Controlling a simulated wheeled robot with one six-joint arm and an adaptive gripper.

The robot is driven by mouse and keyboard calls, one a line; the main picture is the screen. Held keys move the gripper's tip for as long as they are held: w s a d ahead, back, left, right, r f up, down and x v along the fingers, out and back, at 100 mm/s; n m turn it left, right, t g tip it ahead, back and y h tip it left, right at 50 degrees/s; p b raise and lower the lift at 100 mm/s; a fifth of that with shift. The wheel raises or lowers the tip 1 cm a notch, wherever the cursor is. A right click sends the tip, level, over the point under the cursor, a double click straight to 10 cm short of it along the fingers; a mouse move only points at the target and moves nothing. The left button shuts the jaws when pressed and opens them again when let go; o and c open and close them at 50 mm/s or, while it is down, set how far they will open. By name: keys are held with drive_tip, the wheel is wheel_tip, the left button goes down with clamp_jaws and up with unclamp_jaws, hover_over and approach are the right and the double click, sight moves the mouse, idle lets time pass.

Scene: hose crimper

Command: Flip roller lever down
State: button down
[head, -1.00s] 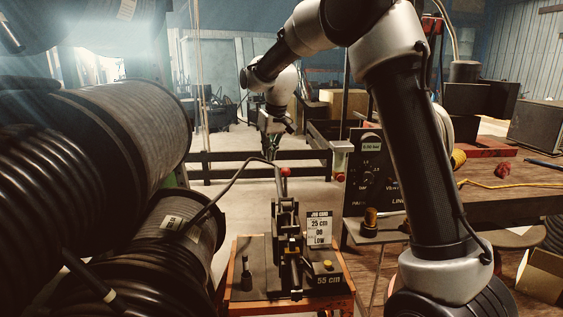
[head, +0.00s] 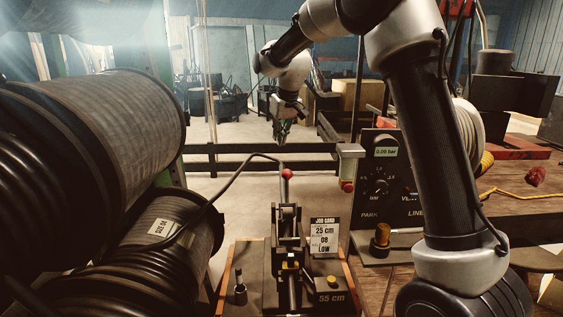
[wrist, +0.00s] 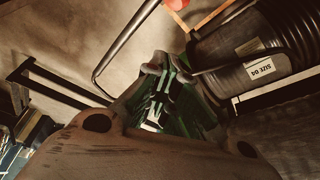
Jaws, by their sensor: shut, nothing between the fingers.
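The roller lever (head: 285,190) stands upright on the feed unit (head: 289,245), with a red ball knob (head: 287,174) on top. In the wrist view the red knob (wrist: 177,4) is cut off by the top edge. My gripper (head: 281,137) is shut and empty, pointing down. In the head view it appears above and beyond the knob, apart from it. The shut fingertips show in the wrist view (wrist: 163,70). A dark hose (head: 235,165) arches from the reel and ends near the knob in the picture.
Large hose reels (head: 130,120) fill the left side. A job card (head: 324,236) reading 25 cm, 08, LOW stands beside the feed unit. A control panel (head: 385,180) and a wooden bench (head: 515,195) stand at right. A dark rail (head: 225,149) crosses behind; floor shows between.

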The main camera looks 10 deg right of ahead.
wheel_tip(320, 180, down, 9)
drive_tip(key=shift+s+f, duration=0.2)
drive_tip(key=shift+s, duration=0.25)
idle(0.3)
idle(0.3)
